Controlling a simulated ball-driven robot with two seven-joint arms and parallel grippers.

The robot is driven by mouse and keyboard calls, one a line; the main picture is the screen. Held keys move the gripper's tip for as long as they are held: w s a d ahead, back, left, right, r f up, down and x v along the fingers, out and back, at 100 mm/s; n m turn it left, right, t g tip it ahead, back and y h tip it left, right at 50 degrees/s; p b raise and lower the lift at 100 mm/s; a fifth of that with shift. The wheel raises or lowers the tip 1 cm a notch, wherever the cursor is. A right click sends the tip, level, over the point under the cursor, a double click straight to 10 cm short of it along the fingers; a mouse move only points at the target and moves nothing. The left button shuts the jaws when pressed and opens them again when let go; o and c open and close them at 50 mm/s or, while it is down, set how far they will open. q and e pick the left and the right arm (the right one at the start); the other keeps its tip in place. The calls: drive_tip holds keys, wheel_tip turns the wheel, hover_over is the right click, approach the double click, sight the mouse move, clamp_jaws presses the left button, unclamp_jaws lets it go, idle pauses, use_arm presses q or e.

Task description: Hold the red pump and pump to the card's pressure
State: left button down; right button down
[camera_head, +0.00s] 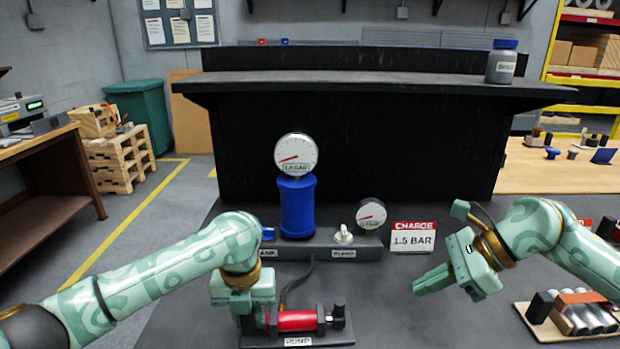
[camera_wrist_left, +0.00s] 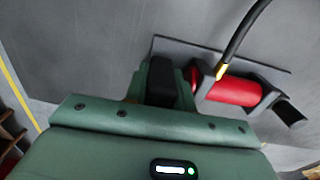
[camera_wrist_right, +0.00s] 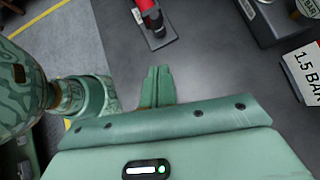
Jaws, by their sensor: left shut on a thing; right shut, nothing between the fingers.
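The red pump (camera_head: 297,320) lies on a black base with a label in front, at the near edge of the head view. My left gripper (camera_head: 246,316) is shut on the pump's left end; the left wrist view shows the red barrel (camera_wrist_left: 233,91) beside the fingers, which hide the gripped part. The charge card (camera_head: 412,238) reads 1.5 BAR. A blue tank (camera_head: 297,207) carries a large round gauge (camera_head: 296,155), its needle at lower left, its digits too small to read surely. My right gripper (camera_head: 419,286) is shut and empty, right of the pump and apart from it.
A black manifold (camera_head: 318,250) carries a pale valve knob (camera_head: 343,236), a small gauge (camera_head: 371,215) and a blue handle (camera_head: 268,234). A dark hose (camera_head: 291,286) runs to the pump. A wooden tray (camera_head: 551,328) of cylinders lies right. The bench between pump and tray is clear.

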idle(0.6)
drive_tip(key=c, duration=1.3)
unclamp_jaws()
drive_tip(key=shift+f, duration=0.1)
drive_tip(key=shift+c, duration=0.2)
drive_tip(key=t+y, duration=0.2)
drive_tip(key=y, duration=0.3)
approach(344, 308)
drive_tip(key=s+a, duration=0.3)
drive_tip(key=t, duration=0.1)
drive_tip(key=m+t+y, duration=0.1)
drive_tip(key=f+m+t, duration=0.1)
drive_tip(key=shift+s+a, duration=0.35)
drive_tip(key=shift+s, duration=0.05)
drive_tip(key=m+t, duration=0.1)
drive_tip(key=d+f+m+t, duration=0.1)
drive_tip(key=t, duration=0.1)
drive_tip(key=d+f+m+t, duration=0.1)
drive_tip(key=shift+s+d+m+t+h, duration=0.2)
drive_tip(key=shift+s+m+t+h, duration=0.1)
drive_tip(key=shift+s+h, duration=0.1)
drive_tip(key=shift+w+d+f, duration=0.1)
drive_tip(key=x, duration=1.1)
drive_tip(key=shift+w+f, duration=0.1)
drive_tip(key=shift+w, duration=0.25)
